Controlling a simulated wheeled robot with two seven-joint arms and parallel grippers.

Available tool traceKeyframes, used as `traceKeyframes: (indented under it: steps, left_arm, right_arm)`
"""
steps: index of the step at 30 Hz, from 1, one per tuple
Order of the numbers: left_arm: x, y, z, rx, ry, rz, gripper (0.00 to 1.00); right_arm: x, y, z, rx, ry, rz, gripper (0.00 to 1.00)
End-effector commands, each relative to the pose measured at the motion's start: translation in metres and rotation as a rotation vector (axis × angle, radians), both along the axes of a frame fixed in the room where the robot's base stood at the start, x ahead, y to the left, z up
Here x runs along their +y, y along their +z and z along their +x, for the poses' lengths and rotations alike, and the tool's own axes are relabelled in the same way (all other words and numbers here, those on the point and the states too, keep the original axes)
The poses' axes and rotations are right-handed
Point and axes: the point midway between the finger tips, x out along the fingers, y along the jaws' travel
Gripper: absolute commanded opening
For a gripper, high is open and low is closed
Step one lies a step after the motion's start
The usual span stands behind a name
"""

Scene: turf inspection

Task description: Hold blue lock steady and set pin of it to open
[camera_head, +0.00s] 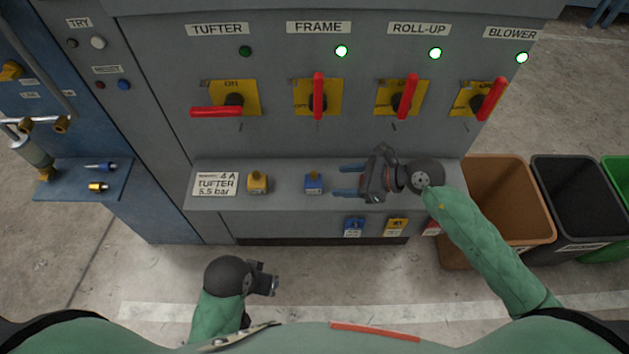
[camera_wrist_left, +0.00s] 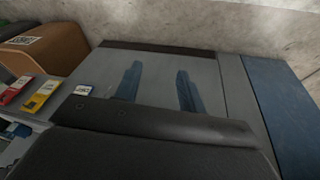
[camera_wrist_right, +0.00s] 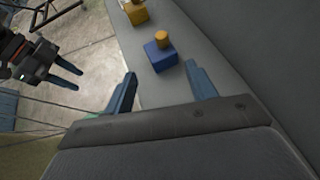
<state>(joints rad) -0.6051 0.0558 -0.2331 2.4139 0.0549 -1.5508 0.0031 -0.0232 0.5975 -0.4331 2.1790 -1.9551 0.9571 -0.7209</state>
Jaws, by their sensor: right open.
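The blue lock (camera_head: 314,184) stands upright on the grey ledge, with a brass-coloured pin on top. In the right wrist view the blue lock (camera_wrist_right: 160,58) lies just beyond and between my fingertips, apart from them. My right gripper (camera_head: 341,181) is open and empty, its fingers pointing left at the lock from its right side, low over the ledge. My left gripper (camera_head: 274,283) is open and empty, low in front of the cabinet and well below the ledge. Its spread fingers (camera_wrist_left: 158,80) face the cabinet's lower front.
A yellow lock (camera_head: 257,183) stands left of the blue one, by the tufter label (camera_head: 215,184). Blue (camera_head: 354,228) and yellow (camera_head: 396,228) tags hang under the ledge. Red-handled switches (camera_head: 318,96) are above. Brown (camera_head: 508,195) and black (camera_head: 580,200) bins stand right.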

Motion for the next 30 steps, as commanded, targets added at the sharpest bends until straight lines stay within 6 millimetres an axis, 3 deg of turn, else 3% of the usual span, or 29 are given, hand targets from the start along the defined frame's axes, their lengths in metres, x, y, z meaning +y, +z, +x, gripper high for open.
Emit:
traceKeyframes:
  steps: [18,30]
  left_arm:
    - [-0.011,-0.016,0.004,-0.026,-0.009,-0.025,0.40]
    - [-0.015,-0.019,0.005,-0.037,-0.014,-0.034,0.40]
  right_arm:
    - [0.060,-0.034,0.019,0.000,0.000,0.003,0.56]
    - [0.072,-0.040,0.022,0.001,-0.002,0.002,0.56]
